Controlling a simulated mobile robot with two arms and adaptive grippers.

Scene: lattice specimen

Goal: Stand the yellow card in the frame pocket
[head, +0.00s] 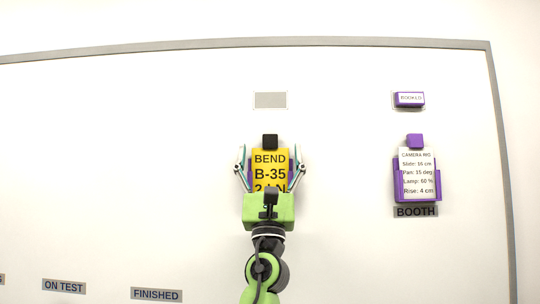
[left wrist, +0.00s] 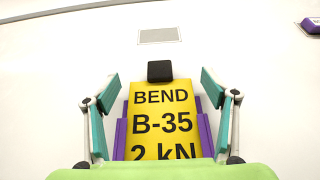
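The yellow card (head: 269,160), with a black block (head: 270,141) at its top edge, is upright against the white board and reads BEND, B-35, 2 kN. It also shows in the left wrist view (left wrist: 162,112). Purple side walls of the frame pocket (left wrist: 122,132) show along both sides of the card. The card's lower end and the pocket's bottom are hidden by my gripper. My left gripper (head: 269,170) is open, its teal fingers spread on either side of the card and pocket, with gaps visible in the left wrist view. My right gripper is not in view.
A purple holder (head: 432,180) with a white camera card (head: 417,165) is on the right, above a BOOTH label (head: 416,212). A purple BOOKED block (head: 410,99) and a grey rectangle (head: 270,100) are higher up. ON TEST (head: 64,286) and FINISHED (head: 156,295) labels are lower left.

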